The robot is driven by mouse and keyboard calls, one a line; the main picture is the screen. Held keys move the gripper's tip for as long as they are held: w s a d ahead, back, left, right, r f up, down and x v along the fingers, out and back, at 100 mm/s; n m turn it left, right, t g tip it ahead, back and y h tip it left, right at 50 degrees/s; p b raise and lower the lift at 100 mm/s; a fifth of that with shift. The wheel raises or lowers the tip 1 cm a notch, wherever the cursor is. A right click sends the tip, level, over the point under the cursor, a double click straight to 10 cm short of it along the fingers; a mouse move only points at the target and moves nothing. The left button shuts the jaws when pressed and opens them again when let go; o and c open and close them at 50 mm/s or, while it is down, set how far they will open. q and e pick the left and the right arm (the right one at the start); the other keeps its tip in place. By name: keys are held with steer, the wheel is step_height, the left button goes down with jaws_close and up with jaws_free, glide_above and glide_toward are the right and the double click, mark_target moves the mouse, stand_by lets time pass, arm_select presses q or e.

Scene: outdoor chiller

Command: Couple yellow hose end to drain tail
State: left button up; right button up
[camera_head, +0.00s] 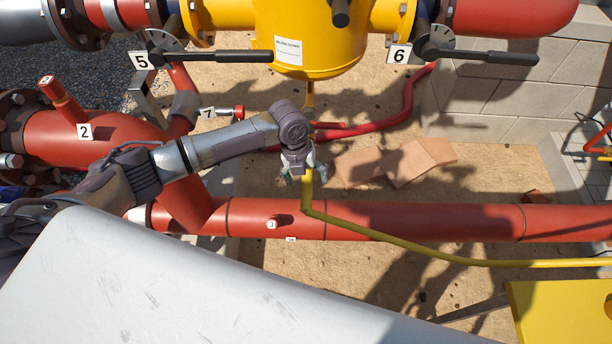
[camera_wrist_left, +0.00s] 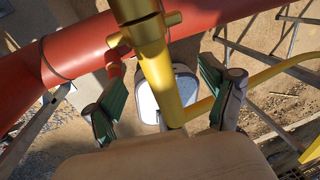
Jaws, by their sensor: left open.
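My left gripper (camera_head: 304,174) is below the yellow strainer (camera_head: 312,35), with its fingers pointing down. In the left wrist view it (camera_wrist_left: 160,95) is open, its green pads apart on either side of the yellow hose (camera_wrist_left: 172,95), with visible gaps. The hose (camera_head: 470,261) comes from the right, crosses over the red pipe, and bends up to the gripper. A yellow coupling with side lugs (camera_wrist_left: 142,30) shows at the top of the wrist view. The drain tail (camera_head: 310,92) hangs under the strainer; my arm hides its lower part, so I cannot tell whether it joins the hose.
A long red pipe (camera_head: 420,218) runs across below the gripper. Black valve handles (camera_head: 230,57) flank the strainer. A red hose (camera_head: 408,95) and several loose bricks (camera_head: 408,163) lie on the sandy ground. A block wall (camera_head: 485,85) stands at the right, and a yellow panel (camera_head: 560,305) lower right.

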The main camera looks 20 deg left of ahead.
arm_select(q)
steer(key=r+p, duration=0.4)
steer(key=a+r+p, duration=0.1)
steer(key=r+p, duration=0.1)
steer(key=r, duration=0.1)
steer(key=shift+a+p, duration=0.1)
steer(key=shift+p, duration=0.2)
steer(key=shift+s, duration=0.1)
step_height(320, 180, up, 12)
steer(key=a, duration=0.2)
